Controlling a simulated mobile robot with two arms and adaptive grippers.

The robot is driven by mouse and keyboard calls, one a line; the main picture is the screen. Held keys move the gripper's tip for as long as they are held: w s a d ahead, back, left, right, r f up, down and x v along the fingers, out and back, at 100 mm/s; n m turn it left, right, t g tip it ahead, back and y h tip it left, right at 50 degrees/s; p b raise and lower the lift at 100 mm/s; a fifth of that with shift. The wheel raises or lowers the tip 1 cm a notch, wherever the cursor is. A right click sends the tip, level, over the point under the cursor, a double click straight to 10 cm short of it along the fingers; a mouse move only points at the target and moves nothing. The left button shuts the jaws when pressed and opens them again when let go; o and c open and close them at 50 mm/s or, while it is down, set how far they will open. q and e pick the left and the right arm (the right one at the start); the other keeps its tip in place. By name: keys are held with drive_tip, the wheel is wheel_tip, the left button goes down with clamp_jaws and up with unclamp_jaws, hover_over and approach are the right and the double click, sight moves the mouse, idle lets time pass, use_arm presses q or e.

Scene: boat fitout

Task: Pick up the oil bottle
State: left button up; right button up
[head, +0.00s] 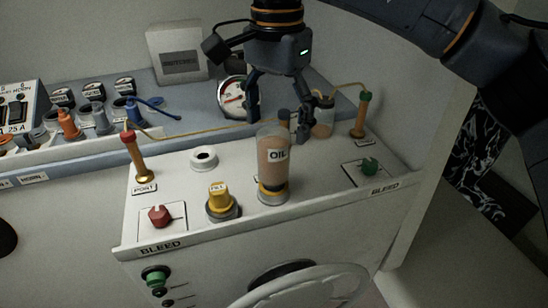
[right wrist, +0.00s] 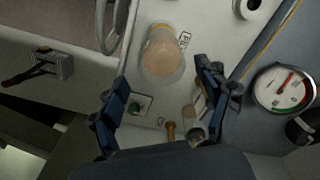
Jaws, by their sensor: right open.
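In the right wrist view, the bottle (right wrist: 164,55) is seen from above, beyond the open fingertips (right wrist: 161,73), with nothing gripped. Whether a finger touches the bottle cannot be told. My left gripper is not in view.
A small jar (head: 322,118) stands close behind the bottle, near the right finger. A yellow FILL cap (head: 220,200) and white ring (head: 203,158) lie left of it. A round gauge (head: 232,97) is behind; a steering wheel (head: 300,287) is in front.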

sight(273, 155)
drive_tip(key=shift+w+f, duration=0.15)
drive_tip(key=shift+f, duration=0.8)
drive_tip(key=f, duration=0.1)
drive_tip(key=f+p, duration=0.1)
drive_tip(key=f, duration=0.1)
drive_tip(key=f+p, duration=0.1)
drive_tip(key=shift+s+a+f, duration=0.25)
drive_tip(key=shift+f, duration=0.1)
drive_tip(key=shift+w+f, duration=0.1)
drive_tip(key=shift+f, duration=0.25)
drive_tip(key=c, duration=1.5)
drive_tip(key=shift+r, duration=0.1)
